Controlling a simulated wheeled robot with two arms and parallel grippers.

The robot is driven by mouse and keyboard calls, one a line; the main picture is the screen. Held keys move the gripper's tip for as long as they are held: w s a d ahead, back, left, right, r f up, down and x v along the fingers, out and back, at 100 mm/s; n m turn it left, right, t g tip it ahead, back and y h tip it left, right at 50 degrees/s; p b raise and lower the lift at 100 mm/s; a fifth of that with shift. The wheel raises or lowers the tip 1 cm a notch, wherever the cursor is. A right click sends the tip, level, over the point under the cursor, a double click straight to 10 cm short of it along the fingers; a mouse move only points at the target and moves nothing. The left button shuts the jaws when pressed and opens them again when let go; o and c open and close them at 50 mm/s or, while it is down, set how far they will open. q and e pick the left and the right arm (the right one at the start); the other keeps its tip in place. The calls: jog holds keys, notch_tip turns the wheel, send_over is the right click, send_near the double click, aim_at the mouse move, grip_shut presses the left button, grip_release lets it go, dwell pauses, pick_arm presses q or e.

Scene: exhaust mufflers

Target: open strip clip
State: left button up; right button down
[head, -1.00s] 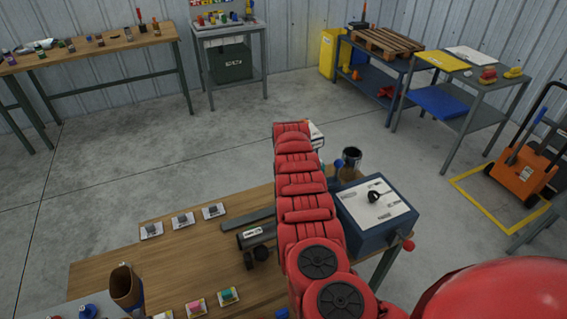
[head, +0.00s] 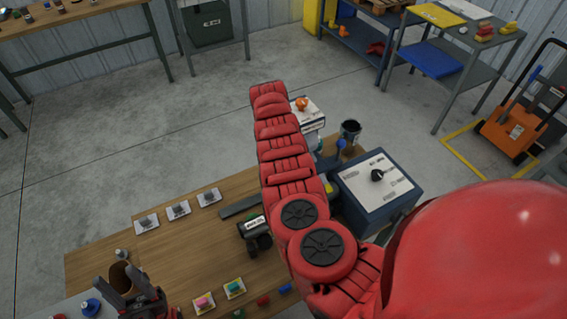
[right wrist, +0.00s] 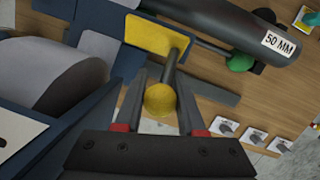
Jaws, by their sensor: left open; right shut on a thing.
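In the right wrist view a yellow plate (right wrist: 158,38) carries a dark lever (right wrist: 170,68) ending in a yellow ball knob (right wrist: 160,99); I take this for the strip clip. My right gripper (right wrist: 161,86) is shut on the knob, one finger on each side. A long grey strip (right wrist: 215,93) lies beside it on the bench; it also shows in the head view (head: 240,207). My right arm hides the right gripper and most of the clip in the head view. My left gripper (head: 134,280) is open at the lower left, by a brown cup (head: 121,275).
A dark tube (right wrist: 225,27) labelled 50 MM lies near the clip, with a green knob (right wrist: 240,62) beside it. A blue box (head: 375,190) with a white top stands at the bench's right end. Small cards (head: 178,209) line the bench's far side.

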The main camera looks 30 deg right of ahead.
dwell(0.3)
jog(key=c, duration=0.5)
grip_release()
jog(key=shift+s, duration=0.1)
jog(key=shift+r, duration=0.15)
jog(key=shift+w+r+b, duration=0.2)
jog(key=shift+r+b, duration=0.1)
jog(key=shift+b+v, duration=1.95)
jog(key=shift+v, duration=6.3)
jog(key=shift+s+f, duration=0.1)
jog(key=shift+s, duration=0.05)
